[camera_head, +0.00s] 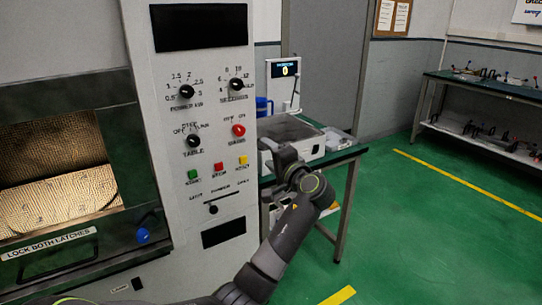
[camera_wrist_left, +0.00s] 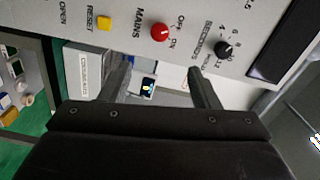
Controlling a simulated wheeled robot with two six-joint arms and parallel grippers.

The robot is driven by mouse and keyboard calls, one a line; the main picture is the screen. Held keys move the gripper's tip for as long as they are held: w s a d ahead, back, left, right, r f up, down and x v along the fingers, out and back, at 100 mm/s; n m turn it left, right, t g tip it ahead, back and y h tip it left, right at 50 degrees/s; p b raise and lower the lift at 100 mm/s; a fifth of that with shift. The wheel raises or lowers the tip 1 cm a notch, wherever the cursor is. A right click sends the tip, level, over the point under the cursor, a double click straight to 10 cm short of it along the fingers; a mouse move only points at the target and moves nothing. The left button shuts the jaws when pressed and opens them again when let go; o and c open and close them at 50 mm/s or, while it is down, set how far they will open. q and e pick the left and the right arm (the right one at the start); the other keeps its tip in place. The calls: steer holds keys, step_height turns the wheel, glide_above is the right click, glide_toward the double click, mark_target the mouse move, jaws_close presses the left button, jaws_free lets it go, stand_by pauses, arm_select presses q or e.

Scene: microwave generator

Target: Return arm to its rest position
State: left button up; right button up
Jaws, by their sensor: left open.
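My left arm (camera_head: 285,240) reaches up from the bottom of the head view, in front of the right edge of the microwave generator's panel (camera_head: 205,130). My left gripper (camera_head: 277,160) is at its end, mostly hidden by the wrist. In the wrist view the two fingers of the left gripper (camera_wrist_left: 162,85) stand wide apart with nothing held between them. The panel with the red mains knob (camera_wrist_left: 160,32), the seconds knob (camera_wrist_left: 224,49) and the yellow reset button (camera_wrist_left: 104,24) lies beyond the fingers. I cannot tell contact with the panel. My right gripper is not in view.
A table (camera_head: 345,155) with a grey-white box (camera_head: 305,140), a blue mug (camera_head: 262,106) and a small display (camera_head: 284,69) stands behind the arm. The chamber door with a blue latch knob (camera_head: 143,235) is at left. Green floor (camera_head: 430,235) at right is clear.

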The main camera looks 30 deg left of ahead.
arm_select(q)
steer(key=shift+a, duration=0.15)
